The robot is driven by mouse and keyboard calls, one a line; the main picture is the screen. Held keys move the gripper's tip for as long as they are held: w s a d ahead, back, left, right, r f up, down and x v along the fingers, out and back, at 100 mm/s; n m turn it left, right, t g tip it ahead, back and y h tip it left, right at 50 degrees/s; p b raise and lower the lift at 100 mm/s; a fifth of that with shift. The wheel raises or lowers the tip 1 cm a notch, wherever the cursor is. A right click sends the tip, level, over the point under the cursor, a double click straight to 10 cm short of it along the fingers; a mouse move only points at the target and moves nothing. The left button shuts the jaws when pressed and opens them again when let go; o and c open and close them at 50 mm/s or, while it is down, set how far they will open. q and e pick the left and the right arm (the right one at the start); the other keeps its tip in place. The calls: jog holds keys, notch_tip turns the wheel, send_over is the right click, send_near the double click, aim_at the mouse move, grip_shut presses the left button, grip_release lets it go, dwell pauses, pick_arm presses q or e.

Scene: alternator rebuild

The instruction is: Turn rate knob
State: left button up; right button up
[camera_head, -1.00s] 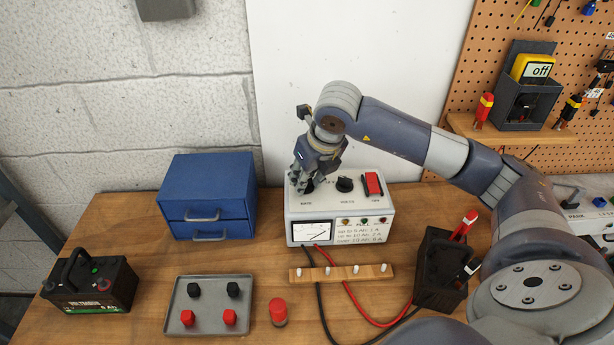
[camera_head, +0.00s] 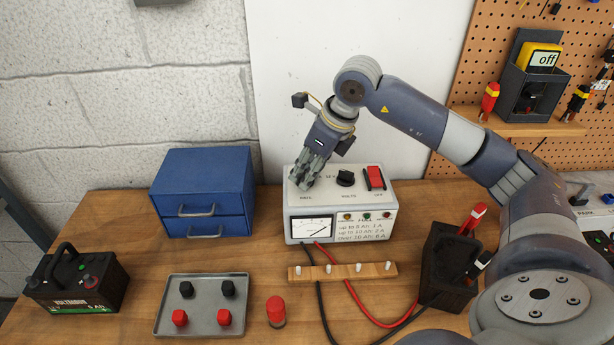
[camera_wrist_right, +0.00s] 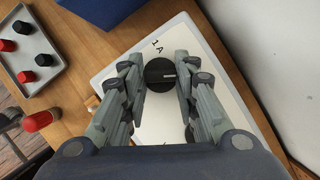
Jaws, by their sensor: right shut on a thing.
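The charger (camera_head: 340,222) is a pale box with a needle meter and lamps on its front and controls on top. Its rate knob (camera_wrist_right: 160,74), round and black with a light pointer line, shows in the right wrist view between my fingertips, near a "1 A" mark. My right gripper (camera_head: 304,183) reaches down onto the left of the charger's top and is shut on the knob; its fingers hide the knob in the head view. The volts knob (camera_head: 345,178) and a red switch (camera_head: 375,178) stand to its right. My left gripper is out of view.
A blue drawer box (camera_head: 203,190) stands left of the charger. In front are a wooden strip with pegs (camera_head: 343,272), a tray (camera_head: 165,318) with red and black caps, and a red cylinder (camera_head: 276,310). A battery (camera_head: 75,284) sits far left; a dark clamp holder (camera_head: 450,265) stands right.

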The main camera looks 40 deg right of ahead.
jog(key=n+y, duration=0.1)
jog(key=n, duration=0.1)
jog(key=shift+d+n+g, duration=0.1)
jog(key=shift+n+g, duration=0.2)
jog(key=shift+n, duration=0.1)
jog(key=shift+w+n+g+y, duration=0.1)
jog(key=shift+n+g+y, duration=0.3)
jog(key=shift+n, duration=1.1)
jog(key=o, duration=1.1)
jog(key=shift+c, duration=0.2)
jog(key=v, duration=1.2)
jog(key=shift+w, duration=0.15)
